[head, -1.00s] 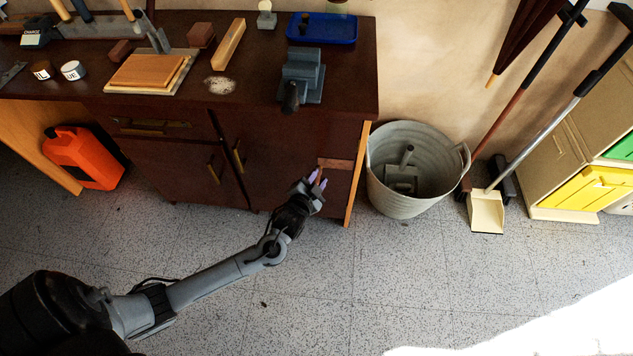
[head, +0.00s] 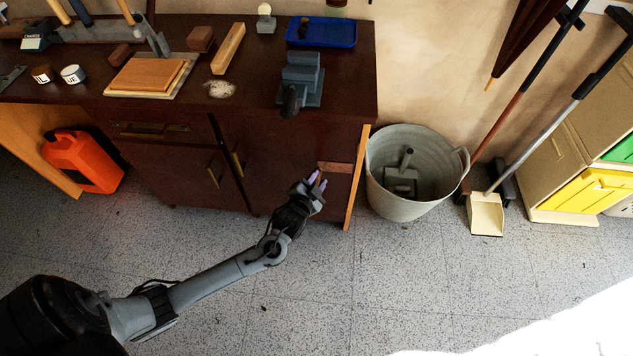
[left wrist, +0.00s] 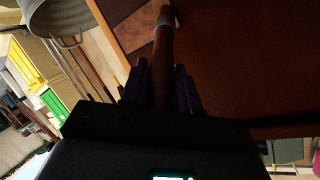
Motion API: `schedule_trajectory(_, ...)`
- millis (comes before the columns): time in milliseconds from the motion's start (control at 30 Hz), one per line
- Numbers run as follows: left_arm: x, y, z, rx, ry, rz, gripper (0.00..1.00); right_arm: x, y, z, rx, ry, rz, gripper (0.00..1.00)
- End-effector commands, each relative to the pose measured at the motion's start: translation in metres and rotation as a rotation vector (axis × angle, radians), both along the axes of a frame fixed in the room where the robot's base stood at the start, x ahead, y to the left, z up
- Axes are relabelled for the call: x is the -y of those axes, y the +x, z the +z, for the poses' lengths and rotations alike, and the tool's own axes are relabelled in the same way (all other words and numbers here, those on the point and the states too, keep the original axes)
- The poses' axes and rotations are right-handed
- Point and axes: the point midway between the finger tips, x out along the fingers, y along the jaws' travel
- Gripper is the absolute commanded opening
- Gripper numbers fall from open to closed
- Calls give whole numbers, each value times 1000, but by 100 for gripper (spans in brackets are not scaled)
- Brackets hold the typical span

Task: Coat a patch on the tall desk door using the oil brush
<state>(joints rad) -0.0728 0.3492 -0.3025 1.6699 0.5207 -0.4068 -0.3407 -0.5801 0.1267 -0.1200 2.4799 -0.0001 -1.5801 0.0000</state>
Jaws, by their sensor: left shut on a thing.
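The desk (head: 60,95) is dark red-brown, and its tall door (head: 275,165) is on the front, right of a narrow gap and a brass handle. My left gripper (head: 317,181) has purple fingers and is low in front of the desk's right part. In the left wrist view my left gripper (left wrist: 160,88) is shut on the brush, whose brown handle (left wrist: 162,60) runs up between the fingers to a grey band. Whether the brush touches the door cannot be told. My right gripper is not in view.
A grey metal bucket (head: 415,180) stands right of the desk. A dustpan (head: 486,213) and long-handled tools lean by the wall. An orange canister (head: 85,160) is under the desk at left. A vise (head: 300,80) and wood blocks are on top. The floor in front is clear.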

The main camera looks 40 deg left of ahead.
Motion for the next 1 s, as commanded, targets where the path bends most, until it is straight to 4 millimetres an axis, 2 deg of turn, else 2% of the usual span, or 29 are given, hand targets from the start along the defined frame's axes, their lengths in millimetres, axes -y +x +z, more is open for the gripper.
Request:
schedule_trajectory(567,-3,8,1,1,0,-1,0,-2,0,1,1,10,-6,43)
schedule_trajectory(1000,23,23,1,1,0,-1,0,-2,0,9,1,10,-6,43)
